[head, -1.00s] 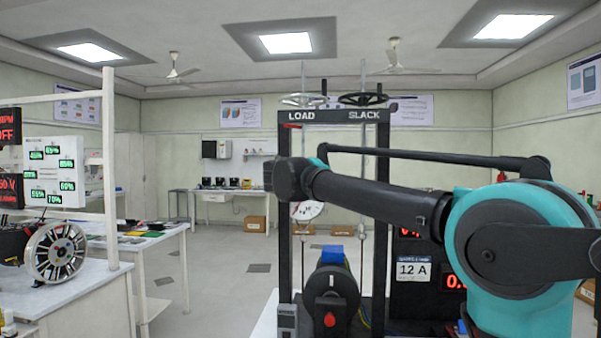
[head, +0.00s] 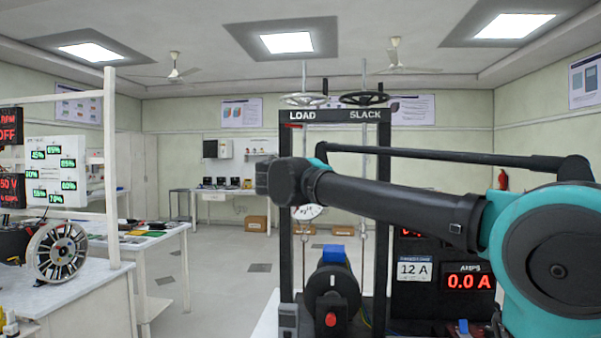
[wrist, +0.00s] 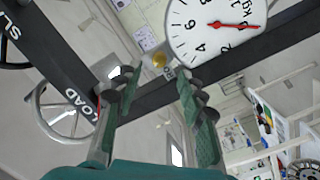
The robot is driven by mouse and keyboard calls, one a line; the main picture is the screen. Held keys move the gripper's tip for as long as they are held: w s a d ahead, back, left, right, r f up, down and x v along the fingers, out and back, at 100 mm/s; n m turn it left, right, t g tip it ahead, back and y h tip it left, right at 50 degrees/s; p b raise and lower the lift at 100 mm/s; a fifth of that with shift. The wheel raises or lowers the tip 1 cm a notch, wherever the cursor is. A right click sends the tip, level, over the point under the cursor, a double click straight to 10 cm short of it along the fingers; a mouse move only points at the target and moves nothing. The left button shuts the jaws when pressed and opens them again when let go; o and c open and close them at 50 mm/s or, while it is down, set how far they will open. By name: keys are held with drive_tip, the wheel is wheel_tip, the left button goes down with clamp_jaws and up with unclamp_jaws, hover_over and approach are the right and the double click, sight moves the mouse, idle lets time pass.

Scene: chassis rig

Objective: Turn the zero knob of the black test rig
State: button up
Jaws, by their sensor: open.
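The black test rig (head: 383,240) stands in the middle of the head view, with LOAD and SLACK on its top beam. Its white dial (head: 308,212) is partly covered by my arm. The dial (wrist: 212,32) is large in the wrist view, with a red needle and kg marks. A small brass knob (wrist: 158,60) sits by the dial's edge; I take it for the zero knob. My gripper (wrist: 156,84) is open, with one green-padded finger on each side of the knob in the picture. I see no contact. The fingers cannot be made out in the head view.
The rig's beam (wrist: 150,103) crosses behind the fingers. The LOAD handwheel (wrist: 62,110) is to their left. A white bench (head: 75,300) stands left.

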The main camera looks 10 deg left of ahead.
drive_tip(key=s, duration=0.6)
drive_tip(key=shift+s+a, duration=0.15)
drive_tip(key=shift+a, duration=0.2)
